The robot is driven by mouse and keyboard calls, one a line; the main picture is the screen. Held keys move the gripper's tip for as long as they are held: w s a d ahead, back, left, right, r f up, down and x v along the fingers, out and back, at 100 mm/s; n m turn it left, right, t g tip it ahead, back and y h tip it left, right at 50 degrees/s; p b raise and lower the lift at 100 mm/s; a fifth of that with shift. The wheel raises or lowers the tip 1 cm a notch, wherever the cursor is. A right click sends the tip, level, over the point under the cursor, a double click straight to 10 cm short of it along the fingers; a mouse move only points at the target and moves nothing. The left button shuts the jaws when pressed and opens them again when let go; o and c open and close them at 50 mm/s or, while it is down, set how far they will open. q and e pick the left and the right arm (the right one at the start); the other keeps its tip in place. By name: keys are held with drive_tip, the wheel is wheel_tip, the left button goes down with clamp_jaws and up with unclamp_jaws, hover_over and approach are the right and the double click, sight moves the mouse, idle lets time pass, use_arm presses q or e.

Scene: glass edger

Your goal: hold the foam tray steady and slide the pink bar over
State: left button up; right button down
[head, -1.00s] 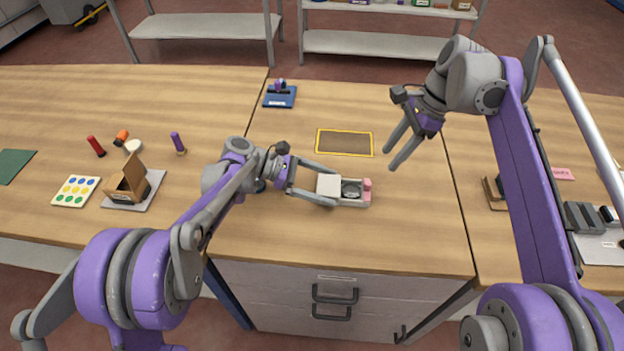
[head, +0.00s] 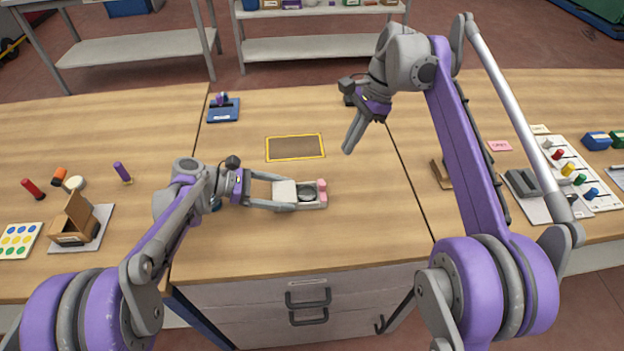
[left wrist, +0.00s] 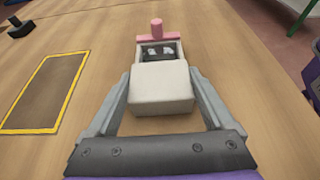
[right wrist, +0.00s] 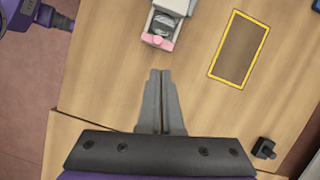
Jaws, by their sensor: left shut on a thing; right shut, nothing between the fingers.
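The pale foam tray (head: 313,206) lies on the middle table, with a white block-like part (head: 284,191) at its left end and a round, glassy item in its open part. The pink bar (head: 322,190) lies across its right end and also shows in the left wrist view (left wrist: 158,36) and right wrist view (right wrist: 159,41). My left gripper (head: 290,192) is shut on the tray, with fingers along both sides of the white part. My right gripper (head: 348,150) is shut and empty, above the table and apart from the tray, up and right of the pink bar.
A yellow-bordered brown mat (head: 295,147) lies behind the tray. A blue stand (head: 223,109) is at back left. A cardboard box (head: 74,219) stands at left; a board with coloured knobs (head: 575,175) is at right. The table in front of the tray is clear.

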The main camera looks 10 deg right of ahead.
sight(322, 187)
drive_tip(key=shift+n+g, duration=0.4)
drive_tip(key=shift+n, duration=0.3)
drive_tip(key=d, duration=0.1)
drive_tip(key=w+d, duration=0.2)
drive_tip(key=d, duration=0.1)
drive_tip(key=x, duration=1)
drive_tip(key=shift+r, duration=0.1)
drive_tip(key=a, duration=0.1)
drive_tip(key=s+a, duration=0.1)
drive_tip(key=a, duration=0.1)
drive_tip(key=shift+s+a, duration=0.1)
drive_tip(key=shift+s, duration=0.05)
drive_tip(key=shift+s+a, duration=0.1)
drive_tip(key=shift+a, duration=0.2)
